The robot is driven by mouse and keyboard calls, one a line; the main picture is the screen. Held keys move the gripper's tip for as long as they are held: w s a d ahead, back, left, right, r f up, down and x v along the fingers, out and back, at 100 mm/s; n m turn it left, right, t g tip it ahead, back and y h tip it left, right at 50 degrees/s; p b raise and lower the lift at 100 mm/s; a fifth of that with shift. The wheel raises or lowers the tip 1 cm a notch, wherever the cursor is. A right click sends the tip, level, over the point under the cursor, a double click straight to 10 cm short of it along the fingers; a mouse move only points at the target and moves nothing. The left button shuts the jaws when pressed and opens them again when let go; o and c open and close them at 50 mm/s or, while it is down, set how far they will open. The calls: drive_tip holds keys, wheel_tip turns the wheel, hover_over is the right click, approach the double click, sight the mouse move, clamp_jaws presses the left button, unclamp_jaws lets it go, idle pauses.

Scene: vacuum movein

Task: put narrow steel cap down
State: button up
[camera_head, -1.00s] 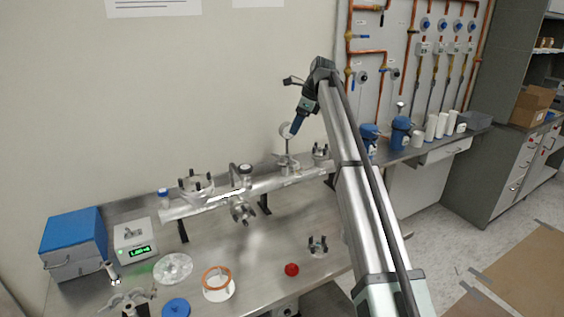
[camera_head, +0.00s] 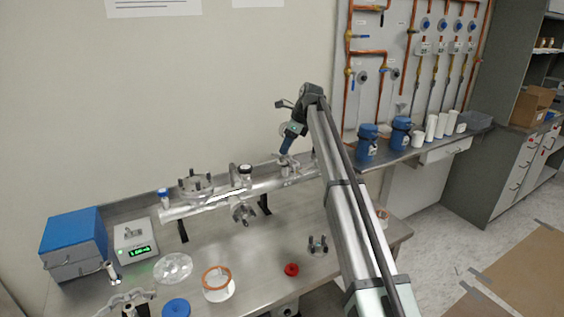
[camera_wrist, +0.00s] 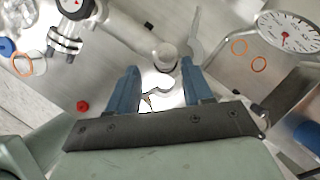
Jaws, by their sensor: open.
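My gripper (camera_head: 287,146) is open above the long steel tube (camera_head: 220,198), pointing down at a port on it. In the wrist view its two blue fingers (camera_wrist: 160,68) are spread apart. A short, round, pale steel piece (camera_wrist: 165,57), which may be the narrow steel cap, shows between the fingertips. A shiny metal part (camera_wrist: 158,93) lies lower between the fingers; I cannot tell whether it is joined to the round piece. Neither is gripped. In the head view this spot is small and partly hidden by my gripper.
A red cap (camera_head: 291,269), a pronged steel fitting (camera_head: 318,245), an orange-ringed jar (camera_head: 218,284) and a clear disc (camera_head: 173,268) lie on the bench. Bare steel shows in front of the tube.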

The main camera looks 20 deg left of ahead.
sight(283, 157)
drive_tip(key=shift+w+d+x, duration=0.1)
drive_tip(key=shift+w+x, duration=0.05)
drive_tip(key=shift+x, duration=1.15)
drive_tip(key=shift+w+d+x, duration=0.1)
drive_tip(key=shift+w+x, duration=0.05)
drive_tip(key=shift+x, duration=1.1)
drive_tip(key=shift+f, duration=0.1)
clamp_jaws()
